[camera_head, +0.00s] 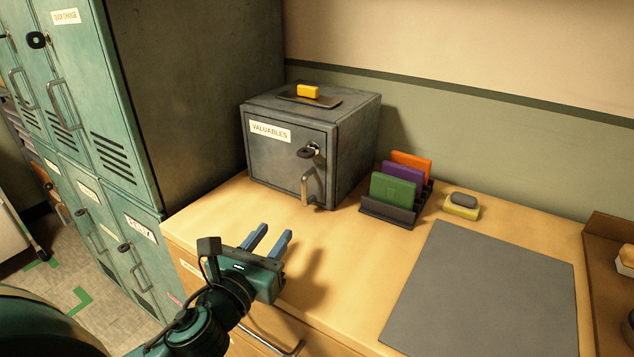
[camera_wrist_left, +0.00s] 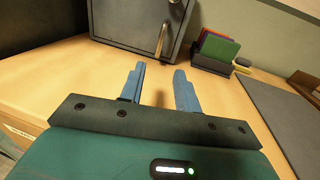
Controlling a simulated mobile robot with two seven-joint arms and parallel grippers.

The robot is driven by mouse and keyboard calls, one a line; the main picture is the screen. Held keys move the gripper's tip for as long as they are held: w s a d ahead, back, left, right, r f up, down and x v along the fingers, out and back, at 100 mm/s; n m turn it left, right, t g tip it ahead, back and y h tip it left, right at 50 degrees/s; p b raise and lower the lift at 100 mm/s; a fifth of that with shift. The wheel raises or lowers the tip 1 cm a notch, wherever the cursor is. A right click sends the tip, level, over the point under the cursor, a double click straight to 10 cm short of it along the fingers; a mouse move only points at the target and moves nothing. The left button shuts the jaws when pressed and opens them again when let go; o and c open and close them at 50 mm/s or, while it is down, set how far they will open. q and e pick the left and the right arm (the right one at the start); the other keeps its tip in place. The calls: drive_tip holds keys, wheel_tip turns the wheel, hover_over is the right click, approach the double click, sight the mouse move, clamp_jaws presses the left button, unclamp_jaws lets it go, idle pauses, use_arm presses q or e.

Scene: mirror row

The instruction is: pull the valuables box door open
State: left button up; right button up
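The grey valuables box (camera_head: 355,140) stands on the wooden counter against the wall. Its door (camera_head: 270,165) looks shut and carries a "VALUABLES" label, a dark lock knob (camera_head: 308,152) and a metal bar handle (camera_head: 311,188) low on its right side. My left gripper (camera_head: 269,239) is open and empty above the counter, in front of the box and apart from the handle. In the left wrist view, the two blue fingers (camera_wrist_left: 156,88) are spread, and the handle (camera_wrist_left: 161,40) shows beyond them. My right gripper is in neither view.
A yellow block (camera_head: 308,91) lies on a dark tray on the box top. Right of the box are a rack (camera_head: 388,212) with coloured cards, a yellow sponge with a grey piece (camera_head: 461,206) and a grey mat (camera_head: 490,290). Green lockers (camera_head: 95,110) stand left. Counter before the door is clear.

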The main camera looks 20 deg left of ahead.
sight(303, 192)
use_arm(q)
drive_tip(key=shift+w+r, duration=0.25)
drive_tip(key=shift+w, duration=0.2)
drive_tip(key=w, duration=1.2)
drive_tip(key=shift+a+p, duration=0.3)
drive_tip(key=shift+p, duration=0.05)
drive_tip(key=shift+c, duration=0.4)
clamp_jaws()
